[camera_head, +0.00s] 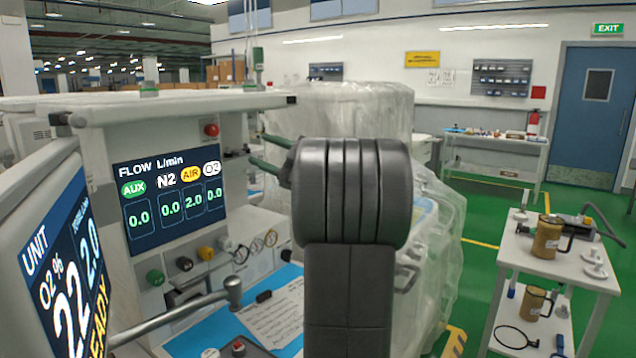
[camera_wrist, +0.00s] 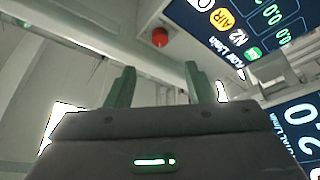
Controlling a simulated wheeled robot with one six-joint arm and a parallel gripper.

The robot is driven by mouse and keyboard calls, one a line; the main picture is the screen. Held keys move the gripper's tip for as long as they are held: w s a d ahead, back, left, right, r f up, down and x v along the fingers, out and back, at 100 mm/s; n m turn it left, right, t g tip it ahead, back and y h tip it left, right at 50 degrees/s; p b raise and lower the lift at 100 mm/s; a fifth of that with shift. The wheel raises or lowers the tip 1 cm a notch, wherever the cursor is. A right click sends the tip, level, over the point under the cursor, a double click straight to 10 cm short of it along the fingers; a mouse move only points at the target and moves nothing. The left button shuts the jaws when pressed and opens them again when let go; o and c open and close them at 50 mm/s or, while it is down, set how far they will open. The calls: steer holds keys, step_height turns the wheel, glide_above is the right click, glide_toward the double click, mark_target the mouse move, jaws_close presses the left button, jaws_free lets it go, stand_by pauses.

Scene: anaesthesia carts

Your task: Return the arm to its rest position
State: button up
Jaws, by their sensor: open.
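My gripper (camera_head: 258,150) sticks out to the left from behind my dark arm link, which fills the middle of the head view. Its two green fingers point toward the anaesthesia cart (camera_head: 118,140). In the wrist view my gripper (camera_wrist: 157,78) shows its fingers wide apart with nothing between them. My arm hides part of the cart's right side.
A tilted monitor (camera_head: 62,265) stands close at the left. The cart's red knob (camera_head: 211,130) is near my gripper. Plastic-wrapped equipment (camera_head: 350,105) stands behind my arm. A white trolley (camera_head: 520,262) with brown jugs is at the right, with open green floor beyond it.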

mark_target(216, 132)
steer(key=p+x, duration=0.1)
steer(key=x, duration=1.1)
steer(key=shift+a+r+p, duration=0.15)
steer(key=shift+p, duration=0.25)
